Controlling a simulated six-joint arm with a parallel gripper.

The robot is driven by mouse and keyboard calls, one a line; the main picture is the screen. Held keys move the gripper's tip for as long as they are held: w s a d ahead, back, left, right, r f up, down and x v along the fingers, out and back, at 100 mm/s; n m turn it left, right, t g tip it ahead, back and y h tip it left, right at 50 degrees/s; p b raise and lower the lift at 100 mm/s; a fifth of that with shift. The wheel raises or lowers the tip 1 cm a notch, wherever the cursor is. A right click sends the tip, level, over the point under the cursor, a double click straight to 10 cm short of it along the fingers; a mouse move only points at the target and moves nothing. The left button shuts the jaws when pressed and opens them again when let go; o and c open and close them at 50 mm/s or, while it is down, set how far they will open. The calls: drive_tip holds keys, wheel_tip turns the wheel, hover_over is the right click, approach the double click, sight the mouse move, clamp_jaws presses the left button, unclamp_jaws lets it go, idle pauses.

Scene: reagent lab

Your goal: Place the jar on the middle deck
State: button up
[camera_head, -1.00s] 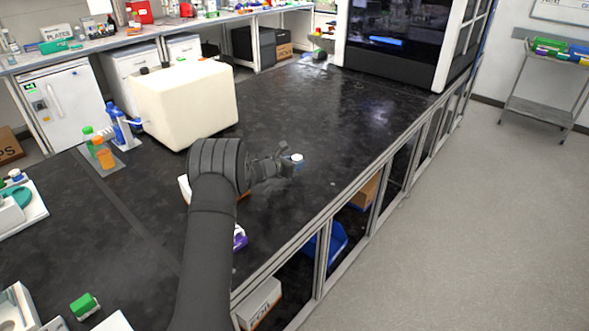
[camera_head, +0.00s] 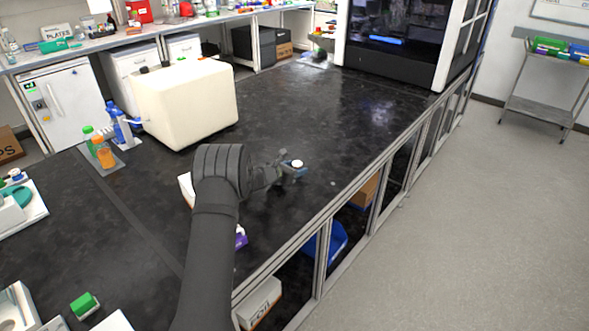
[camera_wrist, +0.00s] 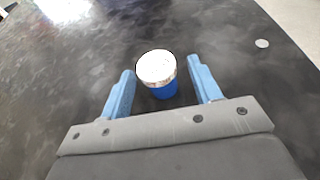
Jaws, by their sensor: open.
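The jar (camera_wrist: 157,72) has a white lid and a blue body in the wrist view. It stands on the black bench top, between the tips of my gripper's two blue fingers (camera_wrist: 160,88). Gaps show on both sides, wider on the right, so the fingers are apart from it. In the head view, the white lid of the jar (camera_head: 297,163) shows at the end of my gripper (camera_head: 288,169), whose fingers partly hide the body. I cannot make out a middle deck for certain.
The black bench top (camera_head: 290,110) is clear beyond the jar. A cream box-shaped machine (camera_head: 185,103) stands to the left, with orange (camera_head: 104,153) and other bottles beside it. A purple item (camera_head: 240,237) lies near my arm. The bench's right edge drops to the floor.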

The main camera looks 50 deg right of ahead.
sight(294, 166)
drive_tip(key=v, duration=0.7)
drive_tip(key=shift+a+r, duration=0.2)
drive_tip(key=shift+a, duration=0.05)
drive_tip(key=x, duration=0.8)
drive_tip(key=shift+f, duration=0.15)
drive_tip(key=r, duration=0.3)
drive_tip(key=shift+a, duration=0.2)
drive_tip(key=shift+r, duration=0.7)
